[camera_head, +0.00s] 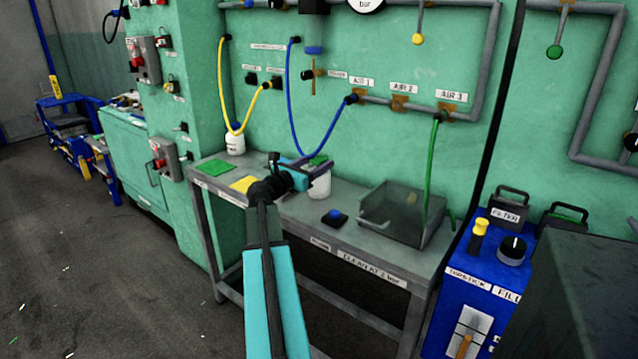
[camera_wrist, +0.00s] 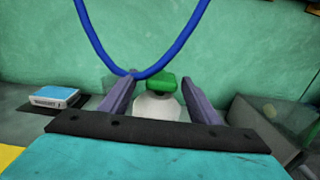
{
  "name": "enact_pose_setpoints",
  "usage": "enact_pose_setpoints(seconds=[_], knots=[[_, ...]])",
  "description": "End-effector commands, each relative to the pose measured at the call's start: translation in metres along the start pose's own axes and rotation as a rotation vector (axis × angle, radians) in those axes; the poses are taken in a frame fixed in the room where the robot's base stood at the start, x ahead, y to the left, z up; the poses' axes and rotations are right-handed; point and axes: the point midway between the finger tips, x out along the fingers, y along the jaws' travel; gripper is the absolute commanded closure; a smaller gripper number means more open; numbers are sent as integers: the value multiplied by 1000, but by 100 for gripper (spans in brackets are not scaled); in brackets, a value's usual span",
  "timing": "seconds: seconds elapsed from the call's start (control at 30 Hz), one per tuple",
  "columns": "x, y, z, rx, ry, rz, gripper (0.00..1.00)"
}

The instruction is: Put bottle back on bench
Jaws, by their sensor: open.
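A white bottle with a green cap (camera_head: 320,184) is upright over the back part of the grey bench (camera_head: 292,212), apparently standing on it; its base is partly unclear. It also shows in the wrist view (camera_wrist: 157,106), between the two purple fingers. My gripper (camera_head: 316,163) is open, with one finger on each side of the bottle near its cap. In the wrist view the fingers (camera_wrist: 160,84) show gaps to the cap on both sides. My gripper's body hides the bottle's lower part there.
A second white bottle (camera_head: 235,144) stands at the bench's back left. Green (camera_head: 214,167) and yellow (camera_head: 243,184) patches lie on the left half. A grey see-through bin (camera_head: 425,228) sits on the right. A blue hose (camera_wrist: 137,70) hangs behind the bottle.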

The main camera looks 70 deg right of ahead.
Motion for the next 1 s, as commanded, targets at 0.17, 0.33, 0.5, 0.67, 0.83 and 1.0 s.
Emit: enact_pose_setpoints(seconds=[0.17, 0.33, 0.5, 0.67, 0.83, 1.0], knots=[[3, 0, 0, 0, 0, -1, 44], [17, -1, 2, 0, 0, -3, 44], [37, -1, 4, 0, 0, -2, 44], [49, -1, 4, 0, 0, -1, 44], [52, -2, 4, 0, 0, 0, 44], [52, -2, 4, 0, 0, 0, 44]])
